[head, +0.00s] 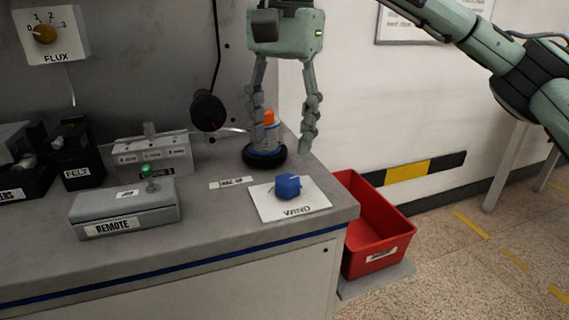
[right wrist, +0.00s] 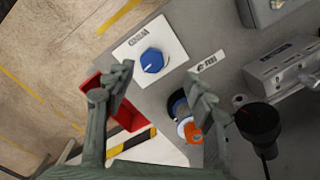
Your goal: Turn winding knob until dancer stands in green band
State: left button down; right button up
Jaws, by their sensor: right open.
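The winding knob (head: 287,186) is blue and sits on a white plate marked WIND (head: 302,209) near the bench's right front corner. In the right wrist view, the knob (right wrist: 152,61) shows a pale pointer line and lies beyond my fingertips. My right gripper (head: 282,136) points down with its fingers spread, empty, above and behind the knob and apart from it. It also shows in the right wrist view (right wrist: 161,82). I cannot make out a dancer or a green band for certain. My left gripper is not in view.
A bottle with an orange cap (head: 269,117) stands in a black ring behind the knob. A black disc (head: 208,110) hangs on a rod. A REMOTE box (head: 112,225) with a green-topped lever stands left. A red bin (head: 390,230) stands beyond the bench's right edge.

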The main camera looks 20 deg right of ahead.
aim_at(287, 179)
jog(key=shift+d+h, duration=0.3)
jog(key=shift+d, duration=0.2)
jog(key=shift+d+f, duration=0.1)
jog(key=shift+f, duration=0.25)
notch_tip(287, 179, down, 7)
jog(key=shift+s+r, duration=0.1)
jog(key=shift+r, duration=0.05)
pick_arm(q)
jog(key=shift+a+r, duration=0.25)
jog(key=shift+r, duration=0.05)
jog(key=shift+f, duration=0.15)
pick_arm(e)
jog(key=shift+c, duration=0.5)
jog(key=c, duration=1)
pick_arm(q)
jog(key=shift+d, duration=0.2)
pick_arm(e)
jog(key=shift+c, duration=0.2)
